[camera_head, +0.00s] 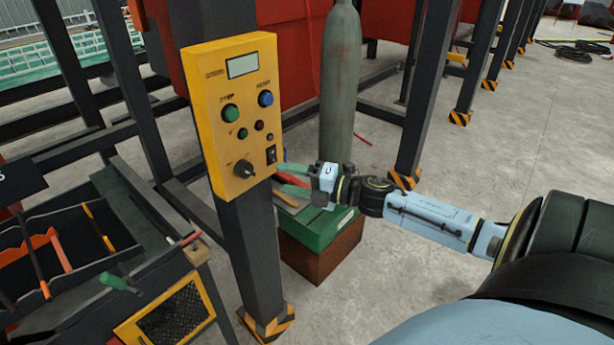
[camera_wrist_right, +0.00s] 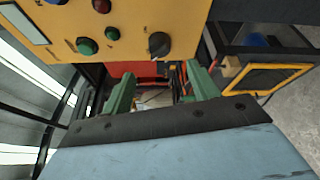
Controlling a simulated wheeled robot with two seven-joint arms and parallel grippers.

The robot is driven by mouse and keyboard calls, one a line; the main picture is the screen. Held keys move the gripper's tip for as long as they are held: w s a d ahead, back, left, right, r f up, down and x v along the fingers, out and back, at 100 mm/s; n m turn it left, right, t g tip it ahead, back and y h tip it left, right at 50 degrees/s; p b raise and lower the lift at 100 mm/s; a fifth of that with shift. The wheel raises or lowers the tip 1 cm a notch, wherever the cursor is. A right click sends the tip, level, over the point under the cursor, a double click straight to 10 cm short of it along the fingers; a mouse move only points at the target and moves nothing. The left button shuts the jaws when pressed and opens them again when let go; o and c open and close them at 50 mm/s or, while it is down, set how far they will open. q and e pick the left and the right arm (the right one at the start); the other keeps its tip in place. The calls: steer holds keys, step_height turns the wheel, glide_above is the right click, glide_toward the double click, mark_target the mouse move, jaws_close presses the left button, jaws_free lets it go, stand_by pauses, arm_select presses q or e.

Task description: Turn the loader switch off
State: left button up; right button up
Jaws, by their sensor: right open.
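A yellow control panel (camera_head: 232,110) is fixed to a dark post, and its lower part also shows in the wrist view (camera_wrist_right: 135,20). It carries a black rotary knob (camera_head: 243,168) at lower left and a small black rocker switch (camera_head: 271,154) at lower right. I cannot read which is labelled loader. The knob also shows in the wrist view (camera_wrist_right: 158,45); I cannot make out the rocker there. My right gripper (camera_head: 284,178) is open, with green fingers, just right of the panel's lower edge. In the wrist view its fingers (camera_wrist_right: 162,82) are apart and apparently empty. My left gripper is out of view.
The panel also has a display, a green button (camera_head: 230,113) and a blue button (camera_head: 265,98). A green box (camera_head: 318,232) stands below my right gripper. A grey gas cylinder (camera_head: 340,80) stands behind. A tool rack (camera_head: 130,262) is at left.

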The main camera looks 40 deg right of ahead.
steer(key=shift+v, duration=1.95)
steer(key=s+d+f+m+h+b, duration=0.1)
steer(key=d+f+m+h, duration=0.25)
steer(key=f, duration=0.55)
steer(key=s+d+f+m+h+b, duration=0.25)
steer(key=f+m, duration=0.25)
steer(key=f, duration=0.5)
steer(key=s+a+f+m+g+h+b, duration=0.1)
steer(key=s+f+m+g+h, duration=0.2)
steer(key=f, duration=0.6)
steer(key=s+f+m+g, duration=0.1)
steer(key=s+f+m, duration=0.3)
steer(key=f, duration=0.4)
steer(key=s+a+f+m+g+b, duration=0.25)
steer(key=s+a+f, duration=0.25)
steer(key=s+f, duration=0.35)
steer(key=s+a+f+m+g+b, duration=0.15)
steer(key=s+a+f+g, duration=0.25)
steer(key=s+f, duration=0.45)
steer(key=s+a+f+m+g+y, duration=0.1)
steer(key=s+a+f+m+g, duration=0.3)
steer(key=s+a+f, duration=0.5)
steer(key=s+a, duration=0.3)
steer(key=s, duration=0.1)
steer(key=shift+a+f+b, duration=0.25)
steer(key=shift+f+b, duration=0.05)
steer(key=shift+b, duration=0.05)
